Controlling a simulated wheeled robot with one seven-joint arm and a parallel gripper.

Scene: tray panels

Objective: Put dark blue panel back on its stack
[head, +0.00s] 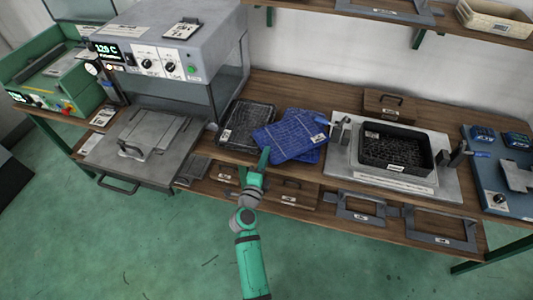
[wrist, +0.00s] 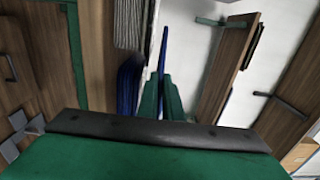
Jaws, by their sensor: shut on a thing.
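A dark blue panel (head: 288,131) with a fine grid pattern and a white label is in my gripper (head: 265,153), held near its front left corner. In the wrist view it shows edge-on as a thin blue strip (wrist: 164,48) between the fingers (wrist: 161,97). More blue panels (head: 310,156) lie below it on the bench, mostly hidden and turned at a different angle. In the wrist view this blue stack (wrist: 130,86) is apart from the held panel, with a gap between.
A black panel stack (head: 248,124) lies to the left, near the grey oven (head: 170,50). A black tray (head: 396,150) sits in a grey fixture to the right. A brown lidded box (head: 389,104) stands behind. Grey frames are on the lower shelf.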

